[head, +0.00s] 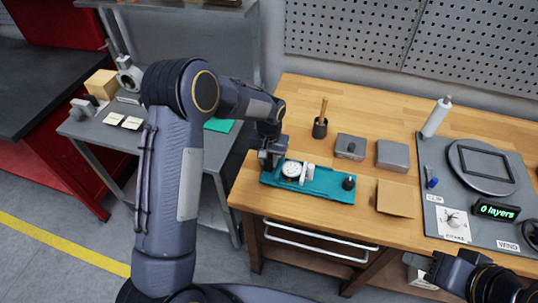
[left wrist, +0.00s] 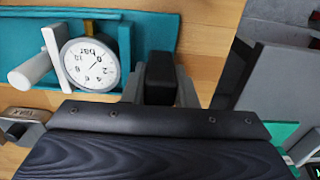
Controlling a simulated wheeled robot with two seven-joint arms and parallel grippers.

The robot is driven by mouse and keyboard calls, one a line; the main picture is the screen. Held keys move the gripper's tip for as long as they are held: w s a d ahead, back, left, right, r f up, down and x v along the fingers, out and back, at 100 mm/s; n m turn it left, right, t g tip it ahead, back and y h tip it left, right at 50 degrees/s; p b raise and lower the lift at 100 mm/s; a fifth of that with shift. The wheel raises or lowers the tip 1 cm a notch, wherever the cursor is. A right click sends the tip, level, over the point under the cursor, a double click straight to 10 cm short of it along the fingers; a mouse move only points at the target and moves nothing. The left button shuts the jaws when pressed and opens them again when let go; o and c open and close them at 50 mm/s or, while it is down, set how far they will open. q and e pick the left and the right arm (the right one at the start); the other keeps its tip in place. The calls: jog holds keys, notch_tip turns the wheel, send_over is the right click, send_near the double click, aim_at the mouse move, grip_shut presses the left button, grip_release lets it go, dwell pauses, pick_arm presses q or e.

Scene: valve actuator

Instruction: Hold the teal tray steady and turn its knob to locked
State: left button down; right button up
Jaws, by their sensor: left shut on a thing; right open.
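The teal tray (head: 325,190) lies on the wooden bench near its front left corner. It carries a round white gauge (head: 292,169), also in the left wrist view (left wrist: 90,65), and white upright pieces (head: 307,172). The black knob (head: 349,183) stands at the tray's right end; its setting is too small to read. My left gripper (head: 271,158) is at the tray's left end, shut on a black block (left wrist: 160,72) there, the tray's black grip. My right gripper (head: 422,268) is open and empty at the bottom right, apart from the tray.
Behind the tray are a dark cup with a wooden stick (head: 320,126) and two grey blocks (head: 350,147) (head: 393,155). A brown card (head: 397,197) lies right of the tray. A grey winding station (head: 470,155) with an "0 layers" display (head: 497,212) fills the right.

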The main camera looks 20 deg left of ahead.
pick_arm(q)
jog(key=shift+f, duration=0.8)
dwell(0.9)
jog(key=shift+s+f, duration=0.1)
pick_arm(e)
jog(key=shift+o, duration=1.2)
jog(key=shift+s, duration=0.1)
